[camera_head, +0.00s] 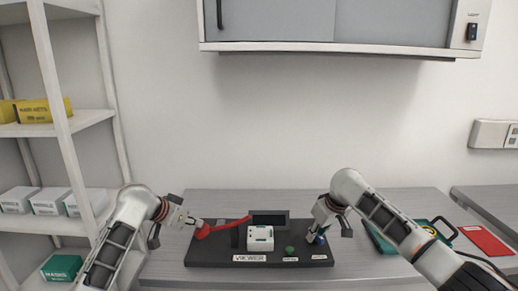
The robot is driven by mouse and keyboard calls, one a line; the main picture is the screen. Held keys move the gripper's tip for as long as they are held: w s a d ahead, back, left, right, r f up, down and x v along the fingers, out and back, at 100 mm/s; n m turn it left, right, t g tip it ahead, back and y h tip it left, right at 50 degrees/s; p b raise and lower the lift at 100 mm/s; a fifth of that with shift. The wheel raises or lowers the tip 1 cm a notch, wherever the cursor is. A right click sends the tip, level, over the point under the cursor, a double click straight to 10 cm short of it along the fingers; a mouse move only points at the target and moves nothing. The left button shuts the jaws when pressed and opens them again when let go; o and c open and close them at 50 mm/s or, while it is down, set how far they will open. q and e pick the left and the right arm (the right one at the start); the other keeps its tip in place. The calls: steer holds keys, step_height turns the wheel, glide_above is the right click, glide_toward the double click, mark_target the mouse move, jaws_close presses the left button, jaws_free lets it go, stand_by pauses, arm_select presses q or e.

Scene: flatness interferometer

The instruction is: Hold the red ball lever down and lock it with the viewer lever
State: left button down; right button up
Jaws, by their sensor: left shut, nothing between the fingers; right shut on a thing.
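A dark base plate (222,257) on the bench carries the device. Its red lever (230,226) slopes down to the left and ends in a red ball (202,232). My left gripper (197,222) is shut and empty, with its tips at or just above the red ball; I cannot tell whether they touch. A white block (260,238) stands behind a label that seems to read VIEWER. My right gripper (312,238) is shut on a blue knob (321,240) at the plate's right end, partly hidden by the fingers. I cannot make out which part is the viewer lever.
A dark screen-like panel (269,218) stands behind the white block. A green knob (289,250) is between the block and my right gripper. A green case (378,238) and red folder (483,240) lie right on the bench (220,198). Shelves (52,128) stand left; a cabinet (338,46) hangs above.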

steer(key=n+g+y, duration=0.1)
steer(key=n, duration=0.3)
steer(key=shift+n, duration=0.3)
steer(key=shift+n+y, duration=0.3)
steer(key=shift+n+g+y, duration=0.4)
steer(key=shift+n+g, duration=0.5)
steer(key=shift+n, duration=1.1)
steer(key=o, duration=0.6)
steer(key=shift+a, duration=0.1)
steer(key=shift+c, duration=0.2)
steer(key=shift+r, duration=0.1)
steer(key=shift+r, duration=2.65)
